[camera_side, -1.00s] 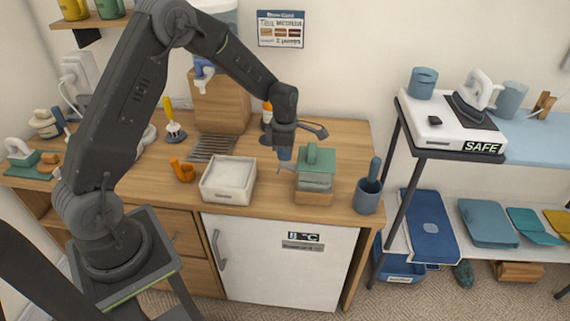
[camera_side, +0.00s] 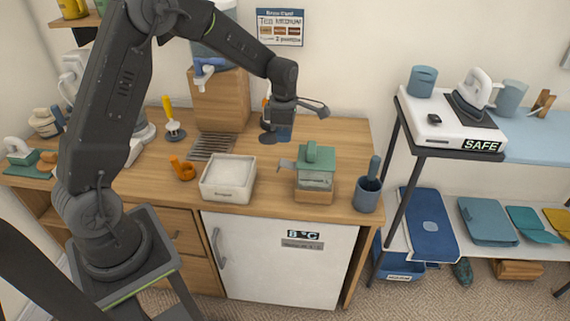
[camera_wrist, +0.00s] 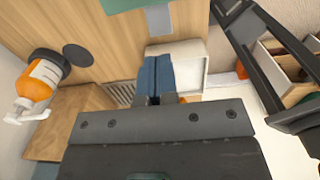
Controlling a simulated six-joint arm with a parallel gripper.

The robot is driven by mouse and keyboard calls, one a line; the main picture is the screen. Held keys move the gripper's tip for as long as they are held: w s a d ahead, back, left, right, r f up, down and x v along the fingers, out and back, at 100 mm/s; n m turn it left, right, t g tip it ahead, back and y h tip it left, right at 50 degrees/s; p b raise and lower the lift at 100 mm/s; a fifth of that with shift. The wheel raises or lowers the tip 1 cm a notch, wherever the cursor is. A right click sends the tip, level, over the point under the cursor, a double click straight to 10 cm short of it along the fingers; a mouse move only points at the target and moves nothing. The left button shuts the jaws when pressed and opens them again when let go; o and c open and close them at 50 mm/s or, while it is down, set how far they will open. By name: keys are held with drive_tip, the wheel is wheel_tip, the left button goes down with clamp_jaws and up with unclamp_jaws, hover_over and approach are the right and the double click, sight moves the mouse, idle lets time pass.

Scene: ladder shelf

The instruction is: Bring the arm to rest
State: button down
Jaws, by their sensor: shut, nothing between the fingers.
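My gripper (camera_side: 282,133) hangs fingers-down above the wooden counter (camera_side: 340,135), behind and to the left of the green-lidded box (camera_side: 316,170). The gap between fingertips and counter is hard to judge. In the wrist view, the blue fingers of my gripper (camera_wrist: 155,72) are together with nothing between them. The green lid also shows at the top edge of the wrist view (camera_wrist: 122,4). My arm is still raised and bent over the counter.
A white bin (camera_side: 229,180) stands left of the green-lidded box, and a grey-blue cup (camera_side: 368,192) stands right of it. An orange bottle (camera_wrist: 38,85) is close by in the wrist view. A wooden dispenser stand (camera_side: 220,100) is behind left.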

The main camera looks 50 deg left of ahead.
drive_tip(key=s+d+r+m+t, duration=0.1)
drive_tip(key=s+d+r+m, duration=0.2)
drive_tip(key=s+r+m, duration=0.3)
drive_tip(key=s+d+r+m+t, duration=0.2)
drive_tip(key=s+d+r+m, duration=0.25)
drive_tip(key=r+m, duration=0.3)
drive_tip(key=s+d+r+m+t, duration=0.1)
drive_tip(key=s+m, duration=0.5)
drive_tip(key=s, duration=0.1)
drive_tip(key=s+d+r+m+t, duration=0.1)
drive_tip(key=s+d+r+m, duration=0.1)
drive_tip(key=s+m, duration=0.5)
drive_tip(key=shift+s+d+r+t, duration=0.2)
drive_tip(key=shift+s+t, duration=0.1)
drive_tip(key=shift+s, duration=0.1)
